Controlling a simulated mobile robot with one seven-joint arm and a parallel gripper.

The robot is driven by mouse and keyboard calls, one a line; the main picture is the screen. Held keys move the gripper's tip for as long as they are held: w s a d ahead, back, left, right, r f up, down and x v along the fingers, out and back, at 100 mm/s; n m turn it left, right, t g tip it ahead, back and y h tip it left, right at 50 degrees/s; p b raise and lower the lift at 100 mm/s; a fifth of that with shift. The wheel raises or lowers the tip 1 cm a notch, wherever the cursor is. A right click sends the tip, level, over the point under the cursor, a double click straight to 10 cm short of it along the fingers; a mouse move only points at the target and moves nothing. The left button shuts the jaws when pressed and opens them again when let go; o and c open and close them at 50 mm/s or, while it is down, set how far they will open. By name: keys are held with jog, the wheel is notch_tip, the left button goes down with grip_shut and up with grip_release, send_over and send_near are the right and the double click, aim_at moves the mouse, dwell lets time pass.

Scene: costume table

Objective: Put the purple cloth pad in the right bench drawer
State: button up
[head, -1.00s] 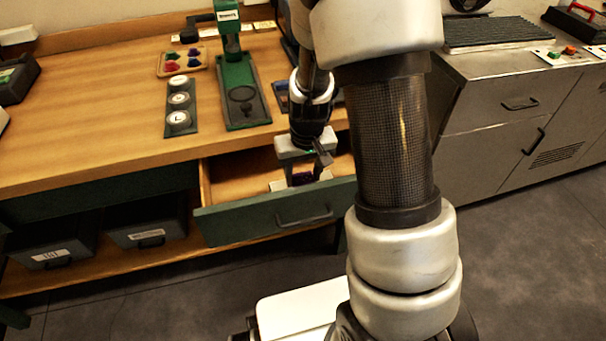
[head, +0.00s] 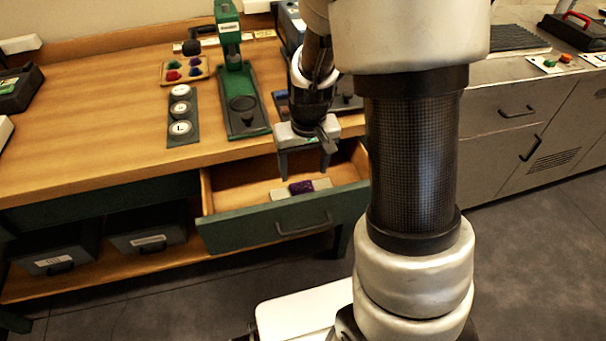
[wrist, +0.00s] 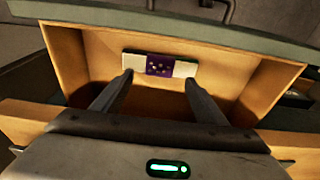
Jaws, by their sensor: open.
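The purple cloth pad (head: 301,187) lies in the open right bench drawer (head: 226,201), near its front panel. The pad overlaps a pale flat strip whose ends show on both sides. In the wrist view the purple pad (wrist: 159,65) lies on the drawer floor, with the drawer walls (wrist: 275,85) around it. My gripper (head: 305,177) is open and empty above the drawer, its fingers pointing down. In the wrist view the gripper fingertips (wrist: 158,77) are spread to either side of the pad, apart from it.
A green press (head: 240,90), a strip of round white weights (head: 180,113) and a tray of coloured pieces (head: 184,70) stand on the bench. Two dark bins (head: 148,232) sit on the shelf below. A metal cabinet (head: 500,120) stands at right.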

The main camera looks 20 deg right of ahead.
jog(key=s+a+r+t, duration=0.1)
jog(key=s+r, duration=0.2)
jog(key=r, duration=0.5)
jog(key=s+r+t, duration=0.1)
jog(key=s+r, duration=0.2)
jog(key=r, duration=0.5)
jog(key=s+r+t, duration=0.1)
jog(key=s+r, duration=0.6)
jog(key=s, duration=0.4)
jog(key=shift+a+t+p, duration=0.25)
jog(key=shift+t+p, duration=0.15)
jog(key=shift+p, duration=0.05)
jog(key=shift+d+r, duration=0.1)
jog(key=shift+d, duration=0.05)
